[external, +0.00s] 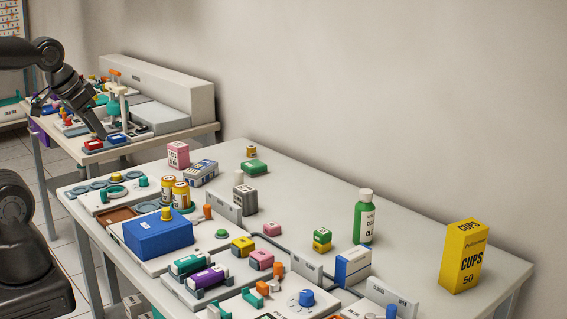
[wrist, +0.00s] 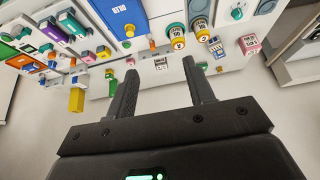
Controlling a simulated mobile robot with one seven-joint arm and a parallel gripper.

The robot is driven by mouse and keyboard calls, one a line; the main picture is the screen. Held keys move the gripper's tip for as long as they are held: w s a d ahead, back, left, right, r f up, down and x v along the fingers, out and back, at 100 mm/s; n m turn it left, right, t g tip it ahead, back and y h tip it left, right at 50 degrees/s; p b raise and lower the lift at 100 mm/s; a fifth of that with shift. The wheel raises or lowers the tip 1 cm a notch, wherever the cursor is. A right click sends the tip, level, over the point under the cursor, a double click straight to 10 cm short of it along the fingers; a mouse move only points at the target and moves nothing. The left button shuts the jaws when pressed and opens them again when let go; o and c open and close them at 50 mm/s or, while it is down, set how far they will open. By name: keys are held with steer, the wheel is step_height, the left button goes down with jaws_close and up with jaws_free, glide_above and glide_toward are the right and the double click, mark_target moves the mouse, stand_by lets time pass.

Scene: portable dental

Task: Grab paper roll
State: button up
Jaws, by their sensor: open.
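I cannot clearly make out a paper roll. A white labelled block lies beyond the fingertips. In the external view my arm reaches over the back table at the left, its dark end low beside small red and blue blocks. The fingers are too small to tell apart there.
The front table carries a blue box (external: 157,233), yellow jars (external: 181,194), a pink box (external: 178,154), a green bottle (external: 364,217) and a yellow cups box (external: 462,256). Upright white panels stand among small blocks. The table's wall side has clear stretches.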

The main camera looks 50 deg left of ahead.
steer(key=w+a+r, duration=0.1)
steer(key=w+r, duration=0.1)
steer(key=w, duration=1)
steer(key=g, duration=0.1)
glide_above(238, 171)
steer(key=s, duration=0.4)
step_height(238, 171, down, 19)
steer(key=shift+m, duration=0.4)
steer(key=x, duration=1)
steer(key=shift+d+f, duration=0.1)
steer(key=shift+f, duration=0.35)
steer(key=shift+c, duration=0.6)
steer(key=c, duration=0.9)
